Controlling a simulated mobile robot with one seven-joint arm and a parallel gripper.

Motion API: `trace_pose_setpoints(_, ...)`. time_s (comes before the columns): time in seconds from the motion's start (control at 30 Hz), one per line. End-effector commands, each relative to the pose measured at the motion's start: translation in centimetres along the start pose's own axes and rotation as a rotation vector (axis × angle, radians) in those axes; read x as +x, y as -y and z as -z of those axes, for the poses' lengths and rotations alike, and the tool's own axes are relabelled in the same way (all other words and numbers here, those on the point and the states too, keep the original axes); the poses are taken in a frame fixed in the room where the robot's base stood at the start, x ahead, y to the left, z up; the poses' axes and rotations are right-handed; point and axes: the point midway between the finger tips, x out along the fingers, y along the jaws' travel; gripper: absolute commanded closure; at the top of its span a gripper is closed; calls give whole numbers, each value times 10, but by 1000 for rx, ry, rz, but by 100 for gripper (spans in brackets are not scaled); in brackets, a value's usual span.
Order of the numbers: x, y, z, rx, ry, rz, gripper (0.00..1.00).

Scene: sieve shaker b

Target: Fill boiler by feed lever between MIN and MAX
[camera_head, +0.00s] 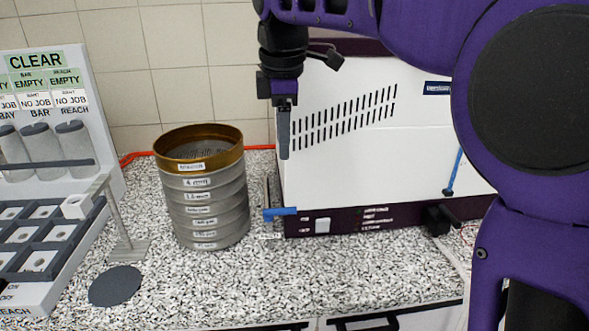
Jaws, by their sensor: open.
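A white machine (365,190) with slotted vents and a dark purple base stands on the speckled counter. A blue lever (280,212) sticks out at its lower left corner, beside a thin upright grey strip (265,190). A second blue rod (454,172) slants down the front at the right. I cannot tell which of these is the feed lever. No MIN or MAX marks or water level can be made out. My gripper (284,145) points down, open and seen edge-on, above the blue lever and apart from it in the picture. No object shows in it.
A stack of labelled sieves (205,200) with a brass top stands left of the machine. A dark round disc (115,286) lies in front. A rack with cups and a CLEAR sign (35,60) fills the left. The front counter between them is clear.

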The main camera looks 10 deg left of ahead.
Motion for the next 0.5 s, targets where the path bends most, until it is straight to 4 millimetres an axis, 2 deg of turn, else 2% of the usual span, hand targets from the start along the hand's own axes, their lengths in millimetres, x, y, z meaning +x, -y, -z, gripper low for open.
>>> trace_pose_setpoints(0.17,13,2,2,-9,-2,7,48)
trace_pose_setpoints(0.5,84,2,2,-7,-2,6,48)
